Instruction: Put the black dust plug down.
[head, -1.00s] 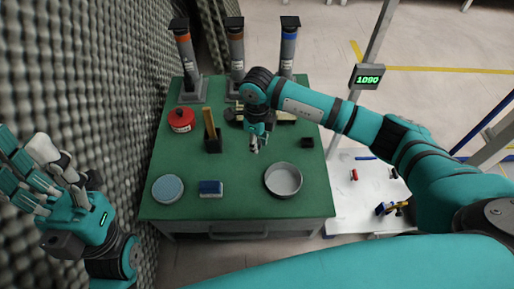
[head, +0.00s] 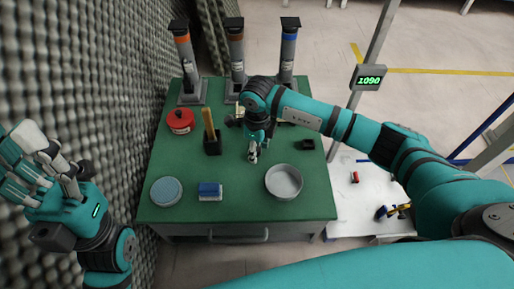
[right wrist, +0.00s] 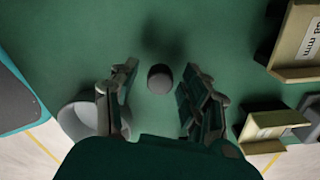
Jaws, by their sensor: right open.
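The black dust plug (right wrist: 160,79) shows in the right wrist view as a small dark round piece between my right fingers, with a gap on both sides. It is over the green table top; I cannot tell whether it rests on it. My right gripper (right wrist: 155,98) is open around it without gripping it. In the head view the right gripper (head: 253,155) points down over the middle of the green table (head: 245,207), and I cannot make out the plug there. My left gripper (head: 45,172) is off the table's left side, with its fingers spread and nothing seen in them.
A grey round pan (head: 284,182) stands right of the right gripper, with a small black square item (head: 305,144) behind it. A black holder (head: 212,146), red pot (head: 181,121), blue-white block (head: 210,191) and round disc (head: 167,191) stand left. Tan labelled trays (right wrist: 268,128) flank the right fingers.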

